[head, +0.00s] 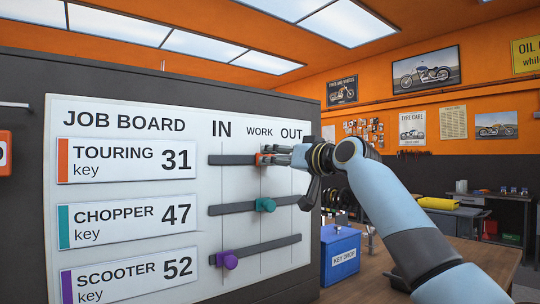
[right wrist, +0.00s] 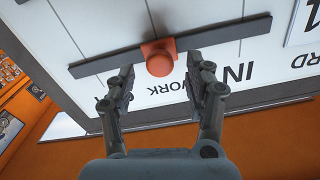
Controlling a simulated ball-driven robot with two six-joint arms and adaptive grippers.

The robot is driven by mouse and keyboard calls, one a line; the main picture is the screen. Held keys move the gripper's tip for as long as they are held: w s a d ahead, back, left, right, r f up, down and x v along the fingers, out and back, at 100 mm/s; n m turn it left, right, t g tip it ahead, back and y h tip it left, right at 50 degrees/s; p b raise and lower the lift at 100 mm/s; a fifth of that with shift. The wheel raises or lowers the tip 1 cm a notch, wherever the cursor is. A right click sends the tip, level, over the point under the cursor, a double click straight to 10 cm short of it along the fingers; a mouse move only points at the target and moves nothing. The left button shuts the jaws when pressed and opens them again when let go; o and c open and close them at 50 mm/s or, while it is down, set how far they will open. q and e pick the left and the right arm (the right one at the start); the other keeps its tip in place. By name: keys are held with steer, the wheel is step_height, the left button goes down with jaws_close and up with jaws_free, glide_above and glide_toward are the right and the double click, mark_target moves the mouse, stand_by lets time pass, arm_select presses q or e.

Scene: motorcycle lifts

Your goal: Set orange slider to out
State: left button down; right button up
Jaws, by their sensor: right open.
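The orange slider (head: 261,159) is on the top track (head: 230,160) of the job board (head: 130,107), in line with the WORK mark between IN and OUT. In the right wrist view its round orange knob (right wrist: 159,63) stands out from an orange base on the dark bar. My right gripper (right wrist: 160,76) is open, with one finger to each side of the knob and a gap showing to both. In the head view my right gripper (head: 277,156) reaches the slider from the right and partly covers the track's OUT end. My left gripper is not in view.
Below, a teal slider (head: 265,205) stands at WORK and a purple slider (head: 228,260) nearer IN, on their own tracks. A blue KEY DROP box (head: 341,252) stands on a wooden table (head: 480,262) to the right of the board.

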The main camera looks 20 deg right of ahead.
steer(key=shift+x, duration=1.65)
jaws_close()
